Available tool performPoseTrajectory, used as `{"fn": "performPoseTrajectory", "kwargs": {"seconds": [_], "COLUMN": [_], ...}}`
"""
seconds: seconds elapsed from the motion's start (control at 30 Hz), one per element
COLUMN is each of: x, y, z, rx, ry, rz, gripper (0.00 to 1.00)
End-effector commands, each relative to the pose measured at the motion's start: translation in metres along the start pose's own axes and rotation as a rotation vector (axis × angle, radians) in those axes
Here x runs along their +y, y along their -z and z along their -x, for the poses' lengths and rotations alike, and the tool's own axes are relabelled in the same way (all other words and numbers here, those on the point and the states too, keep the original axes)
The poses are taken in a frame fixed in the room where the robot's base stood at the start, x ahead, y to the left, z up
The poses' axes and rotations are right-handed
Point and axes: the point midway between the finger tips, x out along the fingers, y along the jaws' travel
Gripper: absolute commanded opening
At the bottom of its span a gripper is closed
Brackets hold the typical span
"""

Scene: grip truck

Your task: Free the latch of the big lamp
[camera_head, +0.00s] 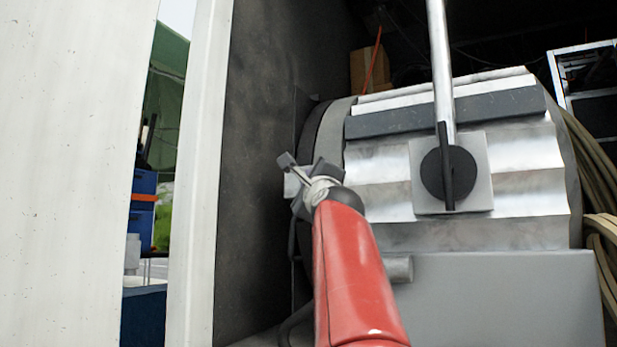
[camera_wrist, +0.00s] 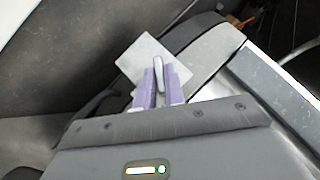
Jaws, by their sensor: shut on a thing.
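The big lamp (camera_head: 450,237) is a large silver ribbed drum in the middle and right of the head view. Its latch is a small grey lever (camera_wrist: 159,72) on a square pale plate (camera_wrist: 138,56), on the lamp's left end. My gripper (camera_wrist: 159,88) has its two purple fingers shut on the lever, one on each side. In the head view my gripper (camera_head: 307,178) is at the lamp's left edge, and my wrist and arm hide most of the latch there.
A dark wall panel (camera_head: 258,160) stands close to the left of my gripper, with a white door post (camera_head: 200,160) beyond. A metal pole (camera_head: 441,70) rises in front of the lamp from a black round knob (camera_head: 436,175). Coiled cables (camera_head: 600,235) lie at the right.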

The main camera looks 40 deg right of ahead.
Motion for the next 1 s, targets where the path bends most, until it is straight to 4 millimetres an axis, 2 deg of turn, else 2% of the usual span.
{"fn": "performPoseTrajectory", "kwargs": {"seconds": [0.03,0.5,1.0], "x": [-0.0057,-0.0083,-0.0068], "y": [-0.002,-0.0019,-0.001], "z": [-0.0025,-0.0028,-0.0022], "rx": [0.001,0.001,0.002], "ry": [-0.033,-0.312,-0.433], "rz": [0.034,0.314,0.434], "gripper": [0.0,0.0,0.0]}}
